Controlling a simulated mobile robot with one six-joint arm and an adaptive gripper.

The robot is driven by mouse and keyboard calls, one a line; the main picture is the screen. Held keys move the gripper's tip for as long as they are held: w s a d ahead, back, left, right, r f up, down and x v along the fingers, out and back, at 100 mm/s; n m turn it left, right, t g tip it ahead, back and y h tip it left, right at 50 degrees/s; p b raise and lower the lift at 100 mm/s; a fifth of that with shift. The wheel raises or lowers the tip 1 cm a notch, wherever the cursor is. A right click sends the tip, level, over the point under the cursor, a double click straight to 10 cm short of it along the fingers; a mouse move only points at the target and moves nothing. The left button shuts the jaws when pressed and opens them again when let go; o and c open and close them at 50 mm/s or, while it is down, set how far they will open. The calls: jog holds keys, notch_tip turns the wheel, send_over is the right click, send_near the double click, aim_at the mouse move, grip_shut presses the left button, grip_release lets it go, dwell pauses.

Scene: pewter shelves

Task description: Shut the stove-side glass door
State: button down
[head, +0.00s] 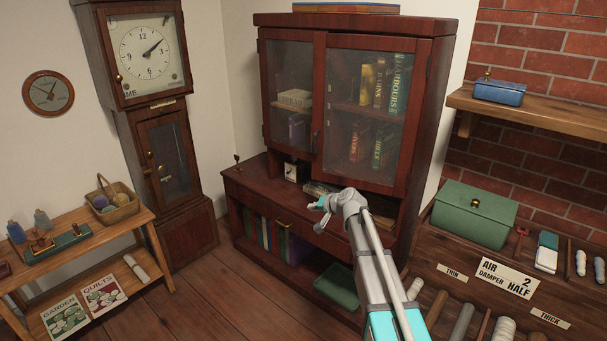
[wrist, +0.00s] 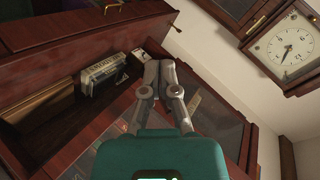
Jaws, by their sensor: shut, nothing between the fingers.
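The dark wooden cabinet (head: 445,90) has two glass doors. The right glass door (head: 345,85), on the side of the brick wall, appears to stand ajar, its free left edge out in front of the left door. The left glass door (head: 291,70) looks flush with the cabinet. My gripper (head: 318,205) is shut and empty, in front of the cabinet's counter and below the right door's lower edge. In the wrist view its fingers (wrist: 167,66) are together, with door glass and wooden framing behind them. Contact with the door cannot be told.
Books stand behind the glass. To the right, a green box (head: 473,214) stands on a wooden bench. A longcase clock (head: 163,150) and a low table (head: 105,240) are at left. Open floor lies between.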

jog(key=s+d+f+g+h, duration=0.2)
jog(key=s+d, duration=0.4)
jog(key=s, duration=0.5)
jog(key=s+d+f+n+g+h, duration=0.1)
jog(key=s+d+f+g+h, duration=0.2)
jog(key=s+d, duration=0.3)
jog(key=s+d+f+n+g+h, duration=0.1)
jog(key=s+d+f+g+h, duration=0.2)
jog(key=s, duration=1.3)
jog(key=d, duration=0.2)
jog(key=shift+s+d+f, duration=0.25)
jog(key=shift+s+d, duration=0.1)
jog(key=shift+d, duration=0.05)
jog(key=shift+s, duration=0.1)
